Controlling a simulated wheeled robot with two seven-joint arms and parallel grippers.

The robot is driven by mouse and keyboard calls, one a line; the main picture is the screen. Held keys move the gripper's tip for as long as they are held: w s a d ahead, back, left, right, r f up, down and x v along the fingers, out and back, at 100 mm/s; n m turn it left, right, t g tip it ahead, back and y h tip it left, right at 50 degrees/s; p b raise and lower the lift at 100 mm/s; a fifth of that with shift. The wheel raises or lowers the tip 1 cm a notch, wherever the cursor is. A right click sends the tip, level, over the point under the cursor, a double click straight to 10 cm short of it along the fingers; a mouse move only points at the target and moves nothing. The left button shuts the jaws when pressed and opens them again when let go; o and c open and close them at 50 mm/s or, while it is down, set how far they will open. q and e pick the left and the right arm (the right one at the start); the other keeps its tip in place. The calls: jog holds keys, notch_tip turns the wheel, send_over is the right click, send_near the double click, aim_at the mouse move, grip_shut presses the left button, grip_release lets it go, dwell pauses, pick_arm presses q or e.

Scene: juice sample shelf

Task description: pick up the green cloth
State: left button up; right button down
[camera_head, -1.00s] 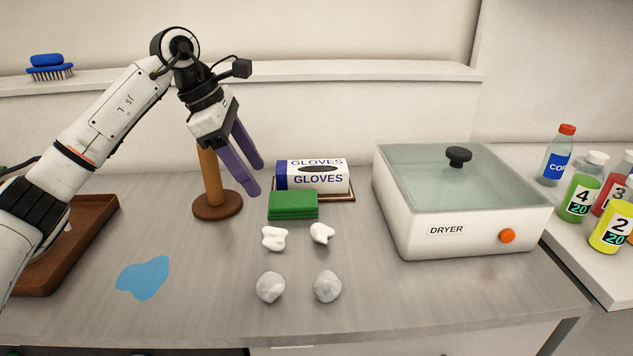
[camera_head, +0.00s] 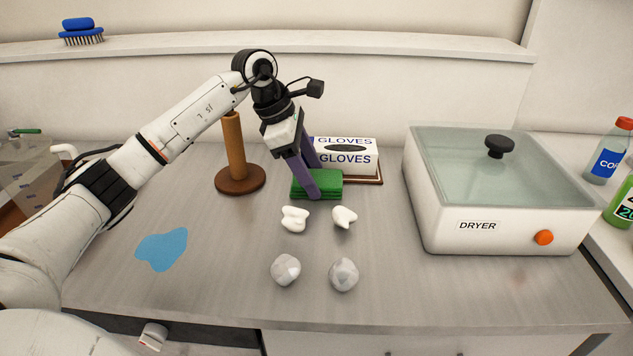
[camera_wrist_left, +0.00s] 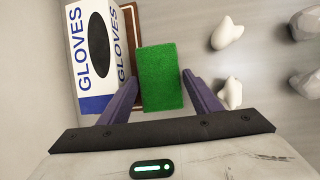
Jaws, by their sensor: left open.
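The green cloth (camera_head: 328,186) is a folded stack lying on the counter in front of the glove box. In the left wrist view the green cloth (camera_wrist_left: 161,78) lies between the spread purple fingers. My left gripper (camera_head: 314,180) is open, with its fingers pointing down at the cloth and hiding its left part. In the left wrist view the left gripper (camera_wrist_left: 160,88) has one finger on each side of the cloth's near end. I cannot tell whether the fingers touch it. My right gripper is not in view.
The glove box (camera_head: 346,155) stands on a brown tray right behind the cloth. A wooden post (camera_head: 235,150) stands to the left. Several white and grey lumps (camera_head: 294,218) lie in front. A dryer (camera_head: 490,200) is at right; a blue puddle (camera_head: 162,249) is at left.

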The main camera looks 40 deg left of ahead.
pick_arm(q)
jog(key=shift+w+d+f, duration=0.1)
jog(key=shift+f, duration=0.15)
jog(key=c, duration=0.7)
jog(key=shift+r, duration=0.1)
notch_tip(320, 180, up, 10)
jog(key=shift+f, duration=0.1)
